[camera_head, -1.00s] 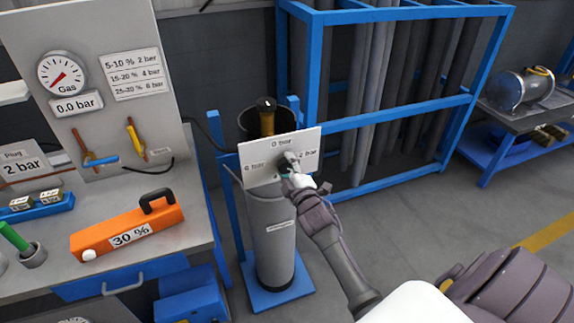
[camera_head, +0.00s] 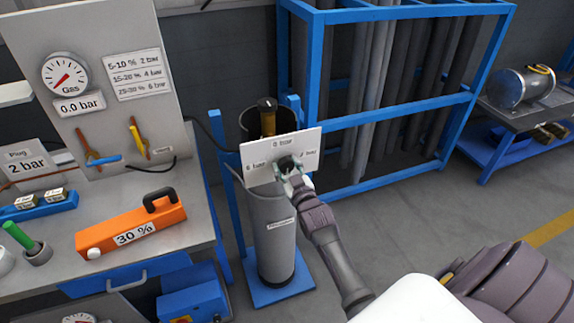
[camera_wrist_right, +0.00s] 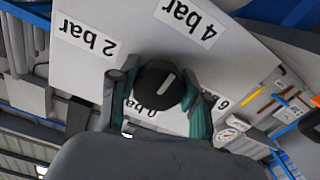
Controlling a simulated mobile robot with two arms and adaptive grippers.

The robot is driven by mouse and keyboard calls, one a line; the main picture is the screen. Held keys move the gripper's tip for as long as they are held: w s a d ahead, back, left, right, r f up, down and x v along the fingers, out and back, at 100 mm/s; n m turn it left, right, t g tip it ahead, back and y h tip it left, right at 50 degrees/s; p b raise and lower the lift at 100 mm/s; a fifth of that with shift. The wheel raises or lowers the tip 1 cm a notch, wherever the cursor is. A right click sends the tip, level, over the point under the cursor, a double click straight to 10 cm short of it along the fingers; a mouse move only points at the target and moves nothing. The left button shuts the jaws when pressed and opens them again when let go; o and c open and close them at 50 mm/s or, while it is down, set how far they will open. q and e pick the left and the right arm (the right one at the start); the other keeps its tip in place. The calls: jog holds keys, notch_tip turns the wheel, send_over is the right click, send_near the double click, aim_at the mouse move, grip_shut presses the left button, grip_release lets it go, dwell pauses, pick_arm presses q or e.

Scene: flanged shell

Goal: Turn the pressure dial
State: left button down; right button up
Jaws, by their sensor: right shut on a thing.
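The pressure dial (camera_head: 287,163) is a black round knob on a white panel (camera_head: 260,172) in front of a grey cylinder (camera_head: 268,225). It also shows in the right wrist view (camera_wrist_right: 155,75) with a white line on its face, slanting towards the 4 bar label side. Labels 0, 2, 4 and 6 bar surround it. My right gripper (camera_head: 290,170) is shut on the dial, its fingers on either side of it; the right wrist view shows them too (camera_wrist_right: 158,95). Which end of the line points cannot be told. My left gripper is not in view.
At left, a workbench holds an orange 30 % block (camera_head: 130,228) and a board with a gas gauge (camera_head: 65,74) reading 0.0 bar (camera_head: 79,106). A blue rack (camera_head: 400,112) of grey tubes stands behind.

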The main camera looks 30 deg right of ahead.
jog(key=m, duration=0.4)
jog(key=shift+a+f+m+p, duration=0.1)
jog(key=shift+m+p, duration=0.25)
jog(key=shift+m, duration=0.05)
jog(key=m, duration=0.4)
jog(key=shift+a, duration=0.1)
jog(key=m, duration=0.5)
jog(key=shift+a+m, duration=0.1)
jog(key=shift+m, duration=1.9)
jog(key=o, duration=1.2)
jog(key=shift+r, duration=0.25)
jog(key=shift+c, duration=0.2)
jog(key=shift+s, duration=0.1)
jog(key=v, duration=1.1)
jog(key=shift+s, duration=0.35)
